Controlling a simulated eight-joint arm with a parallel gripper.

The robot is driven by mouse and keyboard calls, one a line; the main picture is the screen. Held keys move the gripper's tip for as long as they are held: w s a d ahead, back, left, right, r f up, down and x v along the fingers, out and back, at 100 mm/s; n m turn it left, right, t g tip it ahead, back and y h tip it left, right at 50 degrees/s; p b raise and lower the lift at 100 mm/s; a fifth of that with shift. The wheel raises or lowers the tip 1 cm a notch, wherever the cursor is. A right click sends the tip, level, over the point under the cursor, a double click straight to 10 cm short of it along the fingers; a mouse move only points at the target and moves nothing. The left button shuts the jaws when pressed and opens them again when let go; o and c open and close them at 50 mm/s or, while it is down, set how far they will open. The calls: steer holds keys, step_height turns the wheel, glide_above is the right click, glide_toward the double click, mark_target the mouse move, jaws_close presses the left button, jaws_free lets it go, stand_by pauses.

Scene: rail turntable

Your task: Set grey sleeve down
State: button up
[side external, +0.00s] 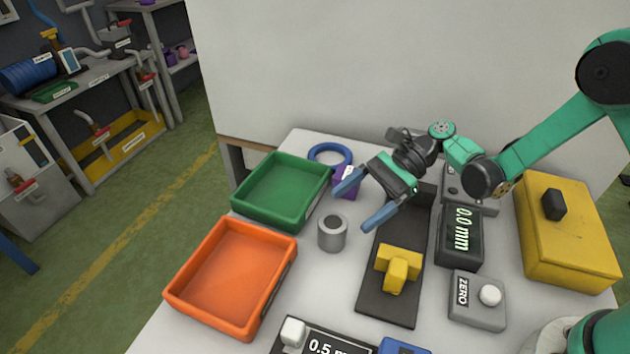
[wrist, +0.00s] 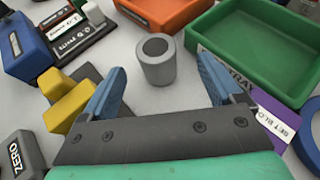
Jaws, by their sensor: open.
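The grey sleeve (side external: 332,233) stands upright on the white table, a short hollow cylinder with its open end up. It stands between the green tray, the orange tray and the dark gauge base. It also shows in the wrist view (wrist: 157,62), ahead of the fingertips and between their lines. My gripper (side external: 357,207) is open, its two blue fingers spread wide with nothing between them. In the wrist view my gripper (wrist: 160,88) points toward the sleeve and appears apart from it.
A green tray (side external: 250,218) and an orange tray (side external: 178,294) stand left. A purple block (side external: 346,186) and blue ring (side external: 330,147) lie behind the sleeve. A dark base with a yellow slider (side external: 398,266), a 0.0 mm display (side external: 460,238), a ZERO button box (side external: 477,312) and a yellow case (side external: 566,240) stand right.

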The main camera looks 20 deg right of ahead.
steer(key=s+d+r+n+t+h, duration=0.3)
steer(key=d+r+n+t+h, duration=0.1)
steer(key=d+r+n+h, duration=0.1)
steer(key=s+d+r+n+t+h, duration=0.3)
steer(key=d+r+n+t+h, duration=0.1)
steer(key=n, duration=0.6)
steer(key=d+r+h, duration=0.1)
steer(key=d+h, duration=0.1)
steer(key=h, duration=0.1)
steer(key=shift+s+h, duration=0.25)
steer(key=shift+h, duration=0.15)
steer(key=shift+o, duration=0.5)
steer(key=shift+s+d+r+n, duration=0.1)
steer(key=shift+s+d+n, duration=0.1)
steer(key=shift+d+n, duration=0.35)
steer(key=shift+a, duration=0.15)
